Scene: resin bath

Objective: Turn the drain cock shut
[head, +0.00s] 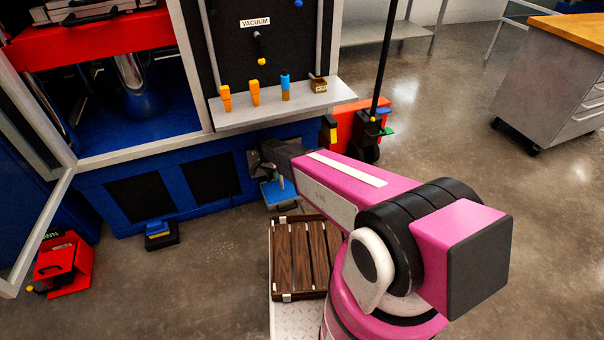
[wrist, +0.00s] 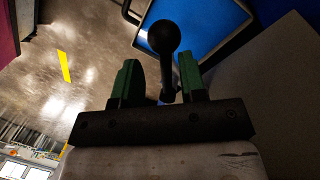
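A lever with a round black knob (wrist: 164,37) shows in the wrist view, probably the drain cock's handle. My gripper (wrist: 158,64) has its two green fingers apart, one on each side of the lever's stem. The stem is close to the right finger, with a clear gap to the left finger; I cannot tell whether it touches. In the head view my gripper (head: 262,157) is low at the blue cabinet front, under the grey shelf. The cock's body is hidden there behind my arm.
A blue tray (head: 277,194) lies below my gripper; it also shows in the wrist view (wrist: 205,22). The grey shelf (head: 240,117) with orange and blue handles overhangs. A red cart (head: 355,130) stands at right. A wooden slatted platform (head: 300,255) is below my arm.

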